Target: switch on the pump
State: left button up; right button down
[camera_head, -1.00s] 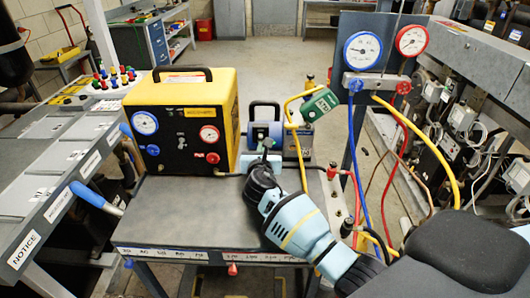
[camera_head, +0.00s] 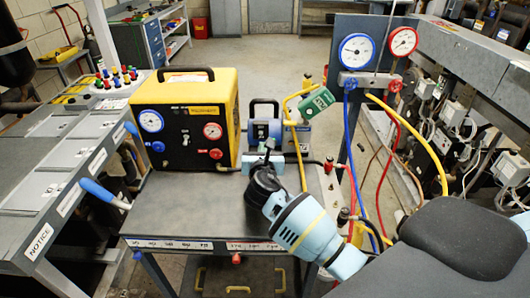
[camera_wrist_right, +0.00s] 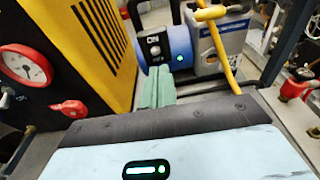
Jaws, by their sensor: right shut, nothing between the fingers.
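The pump (camera_head: 262,131) is a blue unit with a black handle at the back of the grey table. My left gripper is out of view.
A yellow and black machine (camera_head: 187,120) with gauges stands left of the pump. A yellow hose (camera_head: 296,140) with a green tag (camera_head: 317,103) runs close on the right. A gauge manifold (camera_head: 371,80) with blue, red and yellow hoses stands further right. The table front is clear.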

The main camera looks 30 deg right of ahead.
jog(key=shift+s+a+r, duration=0.2)
jog(key=shift+s+r, duration=0.1)
jog(key=shift+r, duration=0.2)
jog(key=shift+s+a+r, duration=0.2)
jog(key=shift+s+r, duration=0.1)
jog(key=shift+r, duration=0.15)
jog(key=shift+a+f, duration=0.1)
